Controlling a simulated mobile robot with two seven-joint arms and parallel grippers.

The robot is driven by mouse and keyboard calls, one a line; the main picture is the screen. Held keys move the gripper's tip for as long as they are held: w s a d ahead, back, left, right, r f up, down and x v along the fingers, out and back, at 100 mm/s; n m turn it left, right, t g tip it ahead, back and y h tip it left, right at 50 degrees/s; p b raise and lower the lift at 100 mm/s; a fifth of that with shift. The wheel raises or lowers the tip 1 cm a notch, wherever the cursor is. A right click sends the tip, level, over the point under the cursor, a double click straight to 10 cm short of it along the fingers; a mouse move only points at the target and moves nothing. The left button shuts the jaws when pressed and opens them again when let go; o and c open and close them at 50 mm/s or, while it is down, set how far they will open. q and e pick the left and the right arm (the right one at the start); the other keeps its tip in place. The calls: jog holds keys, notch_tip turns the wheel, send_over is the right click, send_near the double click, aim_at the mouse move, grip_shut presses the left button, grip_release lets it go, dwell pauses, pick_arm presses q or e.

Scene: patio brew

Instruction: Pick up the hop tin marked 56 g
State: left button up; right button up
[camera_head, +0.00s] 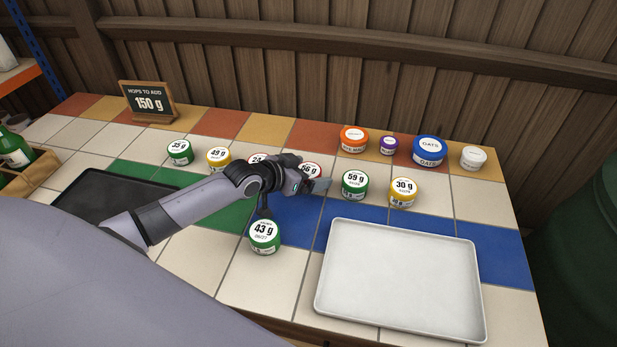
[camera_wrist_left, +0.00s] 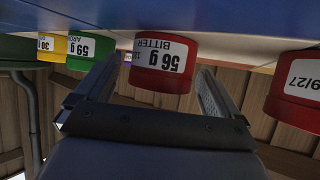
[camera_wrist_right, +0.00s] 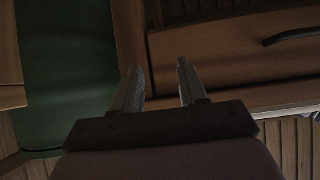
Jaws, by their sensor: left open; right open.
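The hop tin marked 56 g (camera_head: 311,168) is red with a white label and stands on the tiled counter, partly hidden behind my left gripper in the head view. In the left wrist view the 56 g tin (camera_wrist_left: 165,62) appears upside down, its label facing the camera. My left gripper (camera_head: 318,186) is open, and the tin shows between its two fingers (camera_wrist_left: 157,68); I cannot tell whether they touch it. My right gripper (camera_wrist_right: 159,66) is open and empty in the right wrist view, facing dark wooden drawer fronts.
The 59 g tin (camera_head: 354,184) and 30 g tin (camera_head: 403,192) stand to the right. A partly hidden red tin (camera_head: 257,159) stands to the left. The 43 g tin (camera_head: 264,236) is in front. An empty white tray (camera_head: 400,328) lies front right; a dark tray (camera_head: 75,203) lies left.

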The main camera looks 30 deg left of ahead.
pick_arm(q)
jog(key=shift+w+f, duration=0.1)
jog(key=shift+w, duration=0.05)
jog(key=c, duration=1.1)
jog(key=shift+r, duration=0.2)
